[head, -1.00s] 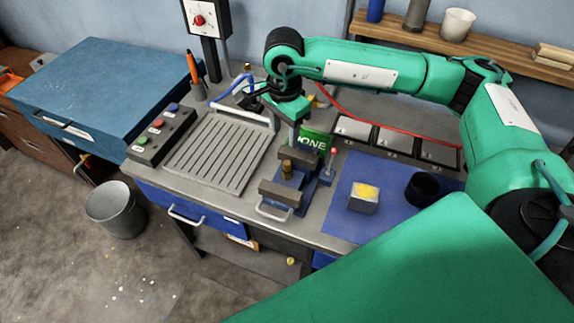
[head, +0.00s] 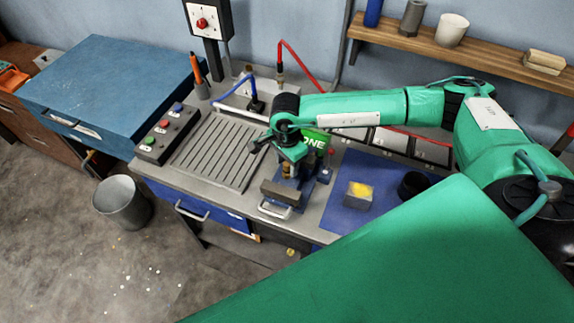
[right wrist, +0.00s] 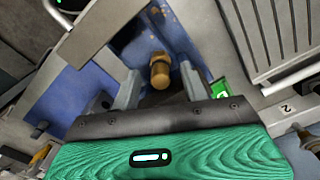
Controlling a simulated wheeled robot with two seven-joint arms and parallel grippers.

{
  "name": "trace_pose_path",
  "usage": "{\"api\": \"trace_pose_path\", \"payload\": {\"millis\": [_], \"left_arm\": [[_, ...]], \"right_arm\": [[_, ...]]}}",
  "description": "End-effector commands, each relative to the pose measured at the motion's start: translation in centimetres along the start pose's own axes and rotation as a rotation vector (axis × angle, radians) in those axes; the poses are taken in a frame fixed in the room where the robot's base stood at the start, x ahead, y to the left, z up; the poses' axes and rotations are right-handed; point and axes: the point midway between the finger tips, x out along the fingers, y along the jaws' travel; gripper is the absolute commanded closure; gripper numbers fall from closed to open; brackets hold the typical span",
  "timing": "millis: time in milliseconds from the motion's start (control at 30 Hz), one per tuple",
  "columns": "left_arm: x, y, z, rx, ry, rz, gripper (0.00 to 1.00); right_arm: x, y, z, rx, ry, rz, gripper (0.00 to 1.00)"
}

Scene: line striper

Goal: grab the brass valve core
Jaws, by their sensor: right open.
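The brass valve core (right wrist: 160,70) stands in the blue vise (right wrist: 85,90) on the bench, between the vise's grey jaws. It shows small in the head view (head: 287,171), partly covered by my right gripper. My right gripper (head: 284,160) is over the vise, pointing down. In the right wrist view its two grey fingers (right wrist: 161,82) are apart, one on each side of the valve core. I cannot tell whether either finger touches it. My left gripper is not in view.
A green box (head: 315,141) stands close behind the vise. A ribbed plate (head: 222,150) lies to the left, beside a button box (head: 166,134). On the right, a blue mat (head: 345,205) holds a yellow-topped block (head: 358,195) and a black cup (head: 412,185).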

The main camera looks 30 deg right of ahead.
Motion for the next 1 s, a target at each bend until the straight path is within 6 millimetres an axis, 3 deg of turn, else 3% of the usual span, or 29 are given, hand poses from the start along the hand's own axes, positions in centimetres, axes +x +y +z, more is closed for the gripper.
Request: {"api": "trace_pose_path", "payload": {"millis": [300, 533, 1000], "left_arm": [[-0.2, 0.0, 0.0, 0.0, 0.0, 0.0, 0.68], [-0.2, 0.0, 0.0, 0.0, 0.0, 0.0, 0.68], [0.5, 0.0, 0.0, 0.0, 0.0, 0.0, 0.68]], "right_arm": [[0.5, 0.0, 0.0, -0.001, -0.001, -0.001, 0.57], [0.5, 0.0, 0.0, -0.001, -0.001, -0.001, 1.0], [-0.6, -0.1, 0.0, 0.0, -0.001, -0.003, 1.0]]}}
